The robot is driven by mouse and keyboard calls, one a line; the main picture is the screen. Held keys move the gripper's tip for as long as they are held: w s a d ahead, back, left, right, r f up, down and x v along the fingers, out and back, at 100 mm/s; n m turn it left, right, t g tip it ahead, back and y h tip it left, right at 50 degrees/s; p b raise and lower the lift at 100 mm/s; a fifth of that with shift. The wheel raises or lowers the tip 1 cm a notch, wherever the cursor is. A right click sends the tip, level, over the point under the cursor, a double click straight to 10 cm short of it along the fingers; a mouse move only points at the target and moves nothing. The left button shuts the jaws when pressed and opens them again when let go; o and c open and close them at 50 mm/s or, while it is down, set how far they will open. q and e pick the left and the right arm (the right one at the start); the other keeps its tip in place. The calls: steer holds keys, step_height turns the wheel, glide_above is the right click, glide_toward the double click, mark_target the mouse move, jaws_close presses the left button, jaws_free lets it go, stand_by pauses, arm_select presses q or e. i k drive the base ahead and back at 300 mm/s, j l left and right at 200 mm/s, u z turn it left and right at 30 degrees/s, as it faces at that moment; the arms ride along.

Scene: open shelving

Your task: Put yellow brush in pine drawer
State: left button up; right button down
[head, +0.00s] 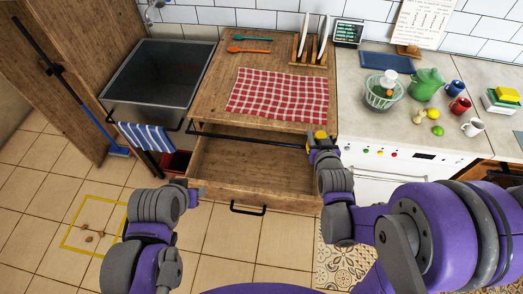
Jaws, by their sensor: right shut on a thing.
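The pine drawer (238,171) is pulled out below the wooden counter, and its inside looks empty. My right gripper (318,146) is at the drawer's right back corner, near the counter edge. It is shut on the yellow brush (320,135), of which only a small yellow part shows above the fingers. My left gripper (192,190) is at the drawer's front left corner; its fingers are too small and hidden to tell whether they are open.
A red checked cloth (278,95), a plate rack (309,49) and two spoons lie on the counter (210,95). A sink (160,72) with a striped towel (154,138) is at left. The stove front (400,160) is close to my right arm.

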mark_target(253, 181)
steer(key=l+u, duration=0.25)
steer(key=l, duration=0.2)
steer(key=l+u, duration=0.25)
steer(key=l, duration=0.2)
steer(key=k+l+u, duration=0.25)
steer(key=l, duration=0.15)
steer(key=l+u, duration=0.25)
steer(key=l, duration=0.2)
steer(key=k+l+u, duration=0.5)
steer(key=l, duration=0.25)
steer(key=i+l, duration=0.15)
steer(key=i, duration=0.35)
steer(key=i+l, duration=0.2)
steer(key=i, duration=0.3)
steer(key=j+u, duration=0.05)
